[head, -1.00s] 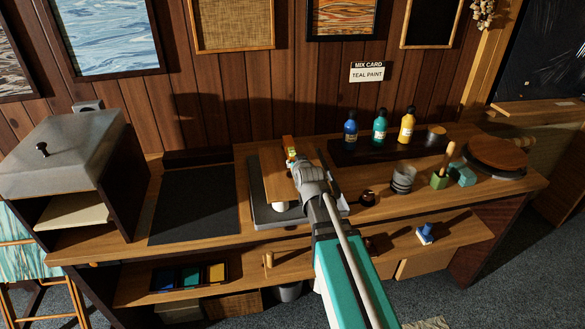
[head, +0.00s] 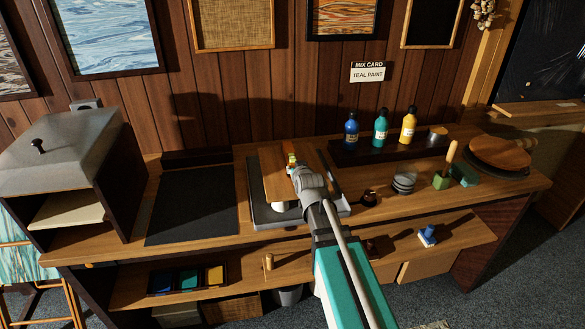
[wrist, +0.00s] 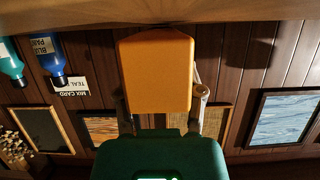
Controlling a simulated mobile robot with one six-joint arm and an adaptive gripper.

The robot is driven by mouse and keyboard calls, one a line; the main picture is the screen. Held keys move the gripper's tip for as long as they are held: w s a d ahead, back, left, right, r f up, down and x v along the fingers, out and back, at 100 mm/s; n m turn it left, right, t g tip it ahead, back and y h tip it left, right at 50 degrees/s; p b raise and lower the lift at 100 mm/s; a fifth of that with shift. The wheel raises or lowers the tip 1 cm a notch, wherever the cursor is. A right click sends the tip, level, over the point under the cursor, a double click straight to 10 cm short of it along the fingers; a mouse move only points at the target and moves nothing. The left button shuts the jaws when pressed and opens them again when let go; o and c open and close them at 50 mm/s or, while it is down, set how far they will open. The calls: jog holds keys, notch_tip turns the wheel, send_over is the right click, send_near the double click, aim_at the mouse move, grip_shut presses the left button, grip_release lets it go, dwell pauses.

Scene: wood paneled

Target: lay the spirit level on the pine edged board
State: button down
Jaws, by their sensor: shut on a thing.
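My gripper (head: 295,170) is shut on the spirit level (head: 291,159), a small orange-yellow piece with a green spot in the head view. In the wrist view the level (wrist: 156,70) is a broad orange block between the fingers, its far end close to a wooden surface. I cannot tell whether it touches. The wooden board (head: 272,177), apparently the pine edged board, lies below the gripper on a grey slab (head: 256,207). My gripper and arm hide part of the board.
A black mat (head: 195,205) lies left of the slab, beside a grey-lidded box (head: 60,150). Blue, teal and yellow bottles (head: 380,128) stand on a dark riser behind. A glass (head: 404,183), a green block (head: 441,180) and a round wooden disc (head: 498,152) are to the right.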

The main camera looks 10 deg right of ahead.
jog(key=shift+f, duration=0.2)
dwell(0.3)
jog(key=shift+c, duration=0.6)
grip_release()
jog(key=shift+o, duration=0.6)
jog(key=shift+r, duration=0.25)
